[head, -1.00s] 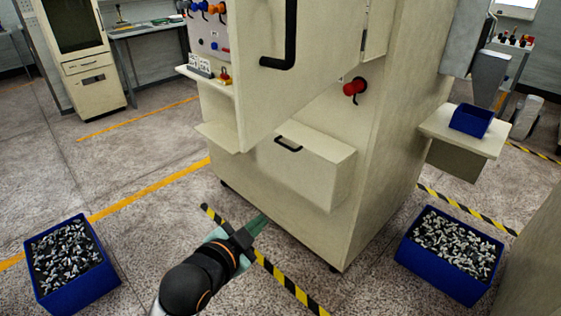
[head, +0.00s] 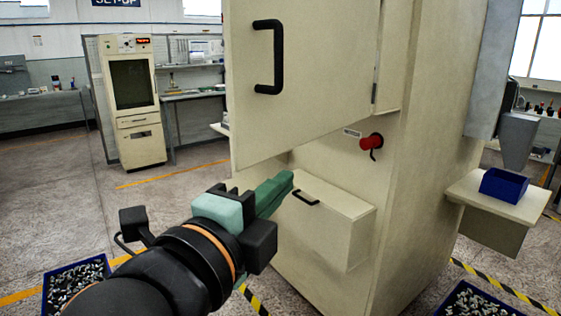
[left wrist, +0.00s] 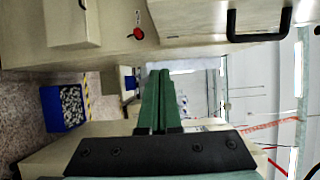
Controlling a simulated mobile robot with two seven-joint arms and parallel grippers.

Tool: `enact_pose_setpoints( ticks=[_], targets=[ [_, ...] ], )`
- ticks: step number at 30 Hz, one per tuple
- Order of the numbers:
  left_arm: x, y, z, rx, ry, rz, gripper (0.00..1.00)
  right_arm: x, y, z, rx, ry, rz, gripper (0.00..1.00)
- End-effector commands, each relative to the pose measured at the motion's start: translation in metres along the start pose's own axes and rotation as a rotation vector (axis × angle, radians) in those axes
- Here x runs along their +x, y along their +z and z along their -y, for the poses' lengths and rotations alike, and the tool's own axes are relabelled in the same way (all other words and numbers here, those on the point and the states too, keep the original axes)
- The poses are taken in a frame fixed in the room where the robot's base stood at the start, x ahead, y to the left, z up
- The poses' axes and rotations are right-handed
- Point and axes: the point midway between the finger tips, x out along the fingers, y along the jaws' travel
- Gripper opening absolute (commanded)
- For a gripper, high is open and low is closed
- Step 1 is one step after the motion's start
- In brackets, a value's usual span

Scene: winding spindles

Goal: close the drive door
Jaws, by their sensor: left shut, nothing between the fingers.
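The drive door (head: 325,70) is a large cream panel with a black handle (head: 268,57). It stands open, swung out from the cream machine cabinet (head: 425,150), with a hinge on its right edge. In the left wrist view the handle (left wrist: 258,24) shows at the top right, on the door (left wrist: 200,22). My left gripper (head: 288,182) is shut and empty. Its green fingers appear just below the door's lower edge in the head view; contact cannot be told. The fingers also show in the left wrist view (left wrist: 160,75). My right gripper is not in view.
A cream box with a black handle (head: 325,215) juts out below the door. A red knob (head: 372,142) sits on the cabinet. A shelf with a blue bin (head: 503,185) is at right. Blue crates of metal parts stand on the floor at left (head: 72,285) and right (head: 470,303).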

Motion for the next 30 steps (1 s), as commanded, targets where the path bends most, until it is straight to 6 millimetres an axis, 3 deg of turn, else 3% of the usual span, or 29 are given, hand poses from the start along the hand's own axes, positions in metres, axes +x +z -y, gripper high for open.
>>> enact_pose_setpoints(
  ticks=[13, 21, 30],
  targets=[
    [0.083, 0.001, -0.001, -0.005, 0.003, 0.001, 0.00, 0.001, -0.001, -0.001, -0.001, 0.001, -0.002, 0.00],
    [0.091, 0.034, -0.001, -0.004, 0.001, 0.001, 0.00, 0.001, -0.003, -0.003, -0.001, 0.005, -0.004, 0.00],
    [0.092, 0.039, -0.001, -0.003, 0.000, -0.001, 0.00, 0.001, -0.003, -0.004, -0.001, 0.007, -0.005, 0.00]
  ],
)
